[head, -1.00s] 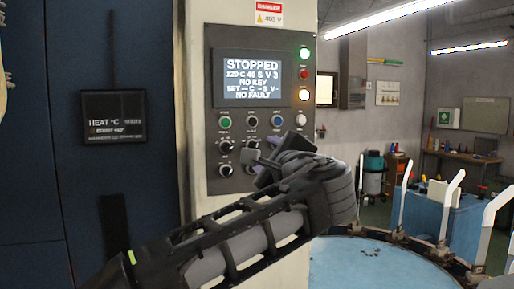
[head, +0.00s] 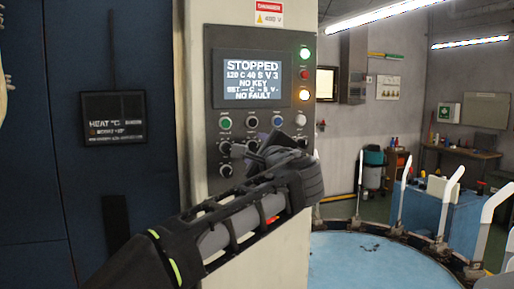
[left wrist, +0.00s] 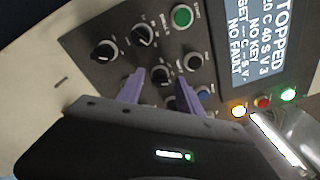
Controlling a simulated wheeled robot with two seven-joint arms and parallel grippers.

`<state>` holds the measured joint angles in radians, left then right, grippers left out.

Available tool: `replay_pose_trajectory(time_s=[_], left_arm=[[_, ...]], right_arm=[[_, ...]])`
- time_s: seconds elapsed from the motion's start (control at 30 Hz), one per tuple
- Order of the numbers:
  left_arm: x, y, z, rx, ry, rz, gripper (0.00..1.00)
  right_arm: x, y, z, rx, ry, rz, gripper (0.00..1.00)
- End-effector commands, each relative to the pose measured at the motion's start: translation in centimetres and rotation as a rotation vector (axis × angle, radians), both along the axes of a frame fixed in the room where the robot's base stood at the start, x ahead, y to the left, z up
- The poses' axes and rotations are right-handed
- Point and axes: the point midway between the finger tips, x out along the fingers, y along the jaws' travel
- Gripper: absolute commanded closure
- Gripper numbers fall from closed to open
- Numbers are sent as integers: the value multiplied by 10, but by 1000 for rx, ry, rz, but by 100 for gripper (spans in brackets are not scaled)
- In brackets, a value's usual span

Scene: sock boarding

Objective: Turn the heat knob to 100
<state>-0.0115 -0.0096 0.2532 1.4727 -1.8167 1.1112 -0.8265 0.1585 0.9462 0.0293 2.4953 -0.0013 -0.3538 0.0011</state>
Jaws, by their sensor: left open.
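The grey control panel (head: 211,80) carries a screen (head: 251,77) reading STOPPED, 120 C 40 S V 3, NO KEY, NO FAULT. Below are rows of buttons and black knobs. My left gripper (head: 258,150) is in front of the second row. In the left wrist view its purple fingers (left wrist: 160,84) are open, one on each side of the middle knob (left wrist: 162,75) of that row. I cannot tell whether they touch it. Knob labels are too small to read, so I cannot tell which is the heat knob. My gripper hides some lower knobs in the head view.
A green button (head: 225,123) and a blue button (head: 277,121) sit just above the gripper. A round blue table (head: 350,265) with white upright boards is at lower right.

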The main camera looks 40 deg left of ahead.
Motion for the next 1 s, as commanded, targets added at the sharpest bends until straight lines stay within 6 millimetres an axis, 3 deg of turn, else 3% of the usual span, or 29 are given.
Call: replay_pose_trajectory(time_s=[0.13,0.67,1.0], left_arm=[[0,0,0,0,0,0,57],[0,0,-1,-1,1,1,100],[0,0,-2,-3,0,2,100]], right_arm=[[0,0,0,0,0,0,100],[0,0,0,0,0,0,100],[0,0,-1,0,0,0,100]])
